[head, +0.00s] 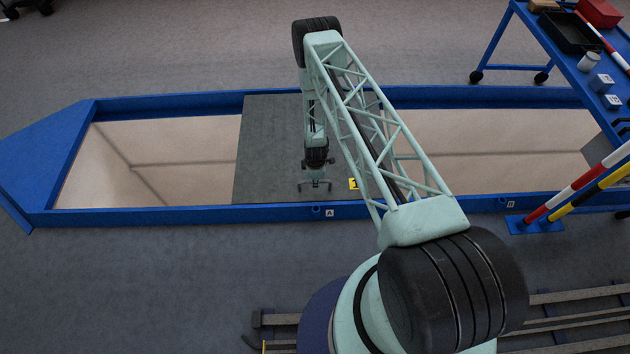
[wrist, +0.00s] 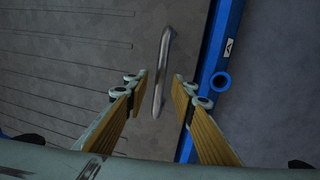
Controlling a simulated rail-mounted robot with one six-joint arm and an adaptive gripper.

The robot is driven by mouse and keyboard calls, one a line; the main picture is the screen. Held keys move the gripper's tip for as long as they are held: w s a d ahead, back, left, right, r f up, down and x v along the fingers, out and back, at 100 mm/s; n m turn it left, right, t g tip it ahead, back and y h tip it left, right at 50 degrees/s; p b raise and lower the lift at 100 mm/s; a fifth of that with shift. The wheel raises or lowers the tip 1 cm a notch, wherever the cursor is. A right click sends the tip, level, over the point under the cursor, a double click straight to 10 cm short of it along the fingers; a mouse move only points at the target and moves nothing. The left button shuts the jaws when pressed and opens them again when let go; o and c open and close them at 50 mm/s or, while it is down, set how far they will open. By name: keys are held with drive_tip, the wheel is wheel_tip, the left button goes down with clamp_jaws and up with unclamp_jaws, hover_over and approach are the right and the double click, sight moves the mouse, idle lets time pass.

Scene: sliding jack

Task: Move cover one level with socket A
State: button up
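The grey cover (head: 268,150), with a yellow number plate (head: 354,183), lies across the blue-framed trough. A metal bar handle (wrist: 163,70) stands on the cover in the wrist view. My gripper (head: 315,183) is over the cover's near part. In the wrist view my gripper (wrist: 160,84) is open, with one finger on each side of the handle and gaps on both sides. Socket A (head: 316,210) is a blue ring on the near rail beside label A, within the cover's left-right span; it also shows in the wrist view (wrist: 221,82), right of the handle.
Socket B (head: 503,202) is on the near rail further right. Red-white and yellow-black striped poles (head: 578,183) stand at the right on a blue base. A blue cart (head: 560,50) with boxes and a jar is at the upper right. Beige trough floor shows either side of the cover.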

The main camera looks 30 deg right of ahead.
wheel_tip(320, 180, up, 10)
drive_tip(key=s, duration=0.2)
drive_tip(key=shift+a+r, duration=0.15)
drive_tip(key=shift+a, duration=0.3)
idle(0.3)
drive_tip(key=shift+r, duration=0.1)
idle(0.4)
